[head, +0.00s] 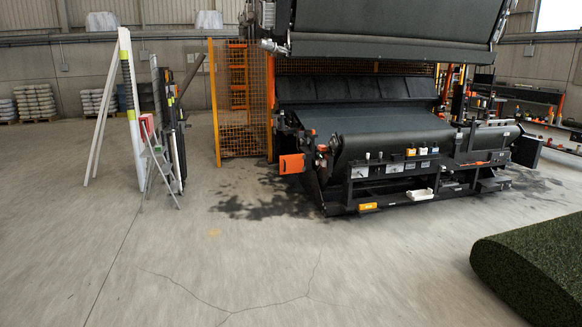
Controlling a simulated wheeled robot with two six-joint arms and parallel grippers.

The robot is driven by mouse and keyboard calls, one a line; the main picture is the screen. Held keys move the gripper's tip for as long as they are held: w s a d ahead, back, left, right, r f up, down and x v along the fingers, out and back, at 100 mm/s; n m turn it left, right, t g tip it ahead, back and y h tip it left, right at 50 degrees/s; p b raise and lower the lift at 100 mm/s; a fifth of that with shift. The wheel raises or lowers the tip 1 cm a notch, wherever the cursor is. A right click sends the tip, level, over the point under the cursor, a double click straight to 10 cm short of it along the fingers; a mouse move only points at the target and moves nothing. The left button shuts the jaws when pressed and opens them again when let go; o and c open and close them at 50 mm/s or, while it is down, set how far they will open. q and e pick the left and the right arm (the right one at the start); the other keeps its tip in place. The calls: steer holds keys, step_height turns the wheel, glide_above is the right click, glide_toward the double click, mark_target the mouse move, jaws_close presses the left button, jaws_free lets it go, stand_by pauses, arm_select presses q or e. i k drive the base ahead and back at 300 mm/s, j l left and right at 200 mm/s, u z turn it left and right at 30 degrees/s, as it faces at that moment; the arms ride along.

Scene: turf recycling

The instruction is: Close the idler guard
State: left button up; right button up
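A large dark conveyor machine (375,120) stands ahead, across open floor. A small orange panel (291,164) sticks out at its near left corner, beside the end of the front roller (395,145). This panel looks like the idler guard, standing out from the machine, but its hinge and latch are too small to tell. Neither of my grippers is in view.
A yellow mesh fence (240,100) stands left of the machine. A stepladder (158,165) and leaning boards (130,100) stand farther left. A green turf roll (535,265) lies at the near right. The concrete floor between is clear, with dark stains near the machine.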

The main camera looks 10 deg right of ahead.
mark_target(289, 165)
steer(key=i+l+z, duration=0.2)
steer(key=i, duration=0.2)
steer(key=i+z, duration=0.15)
steer(key=i, duration=0.2)
steer(key=i+z, duration=0.25)
steer(key=i, duration=5)
